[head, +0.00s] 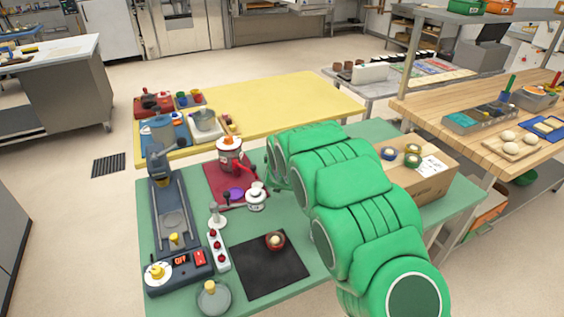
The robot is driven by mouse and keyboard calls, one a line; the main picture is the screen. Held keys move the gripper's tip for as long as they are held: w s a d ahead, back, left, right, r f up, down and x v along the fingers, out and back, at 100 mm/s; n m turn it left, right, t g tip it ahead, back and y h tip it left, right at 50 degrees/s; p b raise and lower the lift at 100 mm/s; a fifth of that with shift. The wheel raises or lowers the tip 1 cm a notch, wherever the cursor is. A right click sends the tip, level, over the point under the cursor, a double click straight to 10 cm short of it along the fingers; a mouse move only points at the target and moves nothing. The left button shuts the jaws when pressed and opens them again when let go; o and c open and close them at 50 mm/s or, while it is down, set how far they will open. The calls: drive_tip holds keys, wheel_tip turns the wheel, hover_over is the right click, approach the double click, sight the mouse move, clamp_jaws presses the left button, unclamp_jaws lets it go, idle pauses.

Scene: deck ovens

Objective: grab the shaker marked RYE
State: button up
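A small white shaker-like container (256,201) with a dark marking stands on the green table near the middle. Its marking is too small to read, so I cannot tell whether it says RYE.
A red and white pot (230,153) stands on a dark red mat (213,177). A purple disc (236,194) lies near the container. A cardboard box (425,185) with tape rolls stands right of my arm.

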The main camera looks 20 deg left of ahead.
drive_tip(key=shift+w+f, duration=0.2)
drive_tip(key=shift+w, duration=0.05)
drive_tip(key=shift+a, duration=0.1)
drive_tip(key=c, duration=1.2)
drive_tip(key=shift+r, duration=0.1)
